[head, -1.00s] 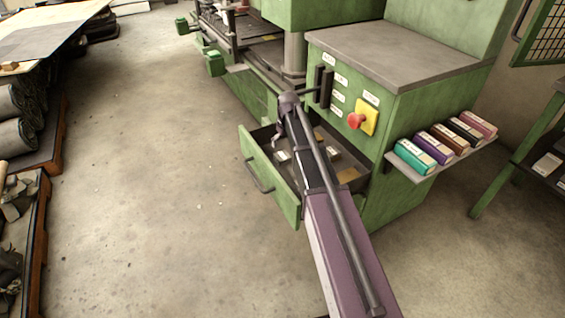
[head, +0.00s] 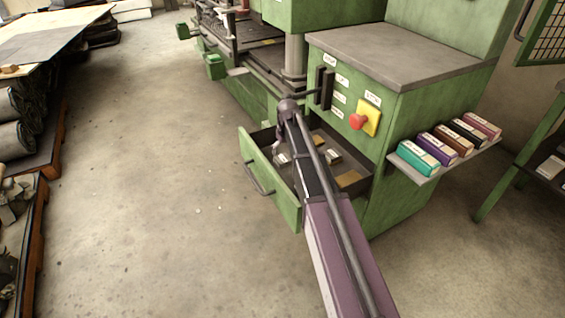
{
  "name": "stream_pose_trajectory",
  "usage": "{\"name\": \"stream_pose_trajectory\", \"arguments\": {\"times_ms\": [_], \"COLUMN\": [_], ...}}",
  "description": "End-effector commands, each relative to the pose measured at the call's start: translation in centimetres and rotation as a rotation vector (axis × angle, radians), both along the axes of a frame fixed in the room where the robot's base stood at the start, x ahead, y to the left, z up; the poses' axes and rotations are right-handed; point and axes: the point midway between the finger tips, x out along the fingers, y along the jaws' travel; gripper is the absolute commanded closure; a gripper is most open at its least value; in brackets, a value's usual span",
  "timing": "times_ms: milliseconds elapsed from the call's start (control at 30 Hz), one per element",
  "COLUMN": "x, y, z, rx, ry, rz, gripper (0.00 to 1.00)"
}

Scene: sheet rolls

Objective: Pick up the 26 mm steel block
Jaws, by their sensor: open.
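An open green drawer (head: 270,186) juts from the machine cabinet and holds several small blocks. A pale grey block (head: 283,159) lies near the drawer's front left, and another pale block (head: 333,157) lies near the middle. Brownish blocks lie at the back (head: 318,140) and to the right (head: 348,179). I cannot tell which block is the 26 mm steel one; any markings are too small to read. My gripper (head: 279,149) hangs over the drawer's left part, just above the front left pale block. It is open and looks empty. My arm hides part of the drawer's middle.
The green cabinet (head: 400,150) stands right behind the drawer, with a red knob (head: 358,121) and dark handles (head: 323,88). A side shelf (head: 425,178) holds several coloured boxes. Pallets with rolls stand at the far left. The concrete floor (head: 150,180) left of the drawer is clear.

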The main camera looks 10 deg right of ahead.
Motion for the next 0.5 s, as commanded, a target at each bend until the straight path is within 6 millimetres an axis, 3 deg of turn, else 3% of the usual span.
{"name": "stream_pose_trajectory", "arguments": {"times_ms": [500], "x": [0.6], "y": [0.1], "z": [-4.3], "rx": [0.0], "ry": [0.0], "rz": [-0.001], "gripper": [0.0]}}
